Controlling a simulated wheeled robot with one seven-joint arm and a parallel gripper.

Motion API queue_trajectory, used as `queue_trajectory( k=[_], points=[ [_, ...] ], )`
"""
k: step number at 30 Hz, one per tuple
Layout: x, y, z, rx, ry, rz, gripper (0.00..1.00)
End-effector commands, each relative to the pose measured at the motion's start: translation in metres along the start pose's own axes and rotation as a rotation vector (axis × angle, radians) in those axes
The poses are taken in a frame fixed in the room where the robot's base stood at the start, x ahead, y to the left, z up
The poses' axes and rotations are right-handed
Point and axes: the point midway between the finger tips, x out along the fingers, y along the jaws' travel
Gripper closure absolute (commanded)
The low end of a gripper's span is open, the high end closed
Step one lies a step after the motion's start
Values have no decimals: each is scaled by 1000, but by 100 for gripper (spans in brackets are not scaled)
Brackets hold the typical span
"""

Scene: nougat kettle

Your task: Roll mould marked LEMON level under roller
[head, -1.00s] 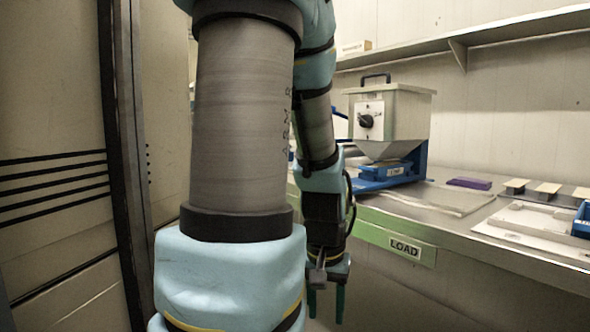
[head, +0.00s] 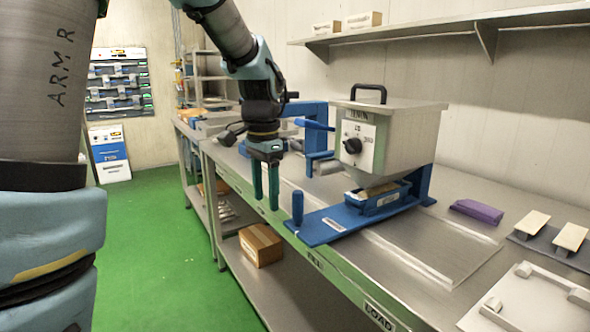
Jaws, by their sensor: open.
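A small blue mould (head: 378,200) with pale filling sits beneath the hopper (head: 390,140), on a blue base with an upright handle. It has a small white label whose lettering I cannot read. A blue arched frame (head: 312,112) stands on the bench left of the hopper; it may hold the roller, but I cannot make the roller out. My gripper (head: 264,182) has green fingers pointing down, open and empty. In the picture it is left of the blue base's handle (head: 298,208), near the bench's front edge, apart from the mould.
The steel bench (head: 450,250) runs along the wall, with signs on its front edge, one reading LOAD (head: 379,316). A purple block (head: 476,211) and pale pieces (head: 537,223) lie right of the hopper. A carton (head: 261,245) is on the lower shelf. Green floor at left is clear.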

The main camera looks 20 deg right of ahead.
Motion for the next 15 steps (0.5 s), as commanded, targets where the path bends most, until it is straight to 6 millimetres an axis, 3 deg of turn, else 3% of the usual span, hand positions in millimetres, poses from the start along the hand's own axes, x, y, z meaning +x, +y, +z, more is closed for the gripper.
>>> queue_trajectory(
  k=[1, 6, 11, 15],
  points=[
    [-30, 9, -19, 80, -4, 5, 38],
    [-61, 29, -50, 245, -16, 17, 38],
    [-66, 36, -59, 298, -22, 22, 38],
    [-51, 36, -58, 301, -24, 24, 38]
  ],
)
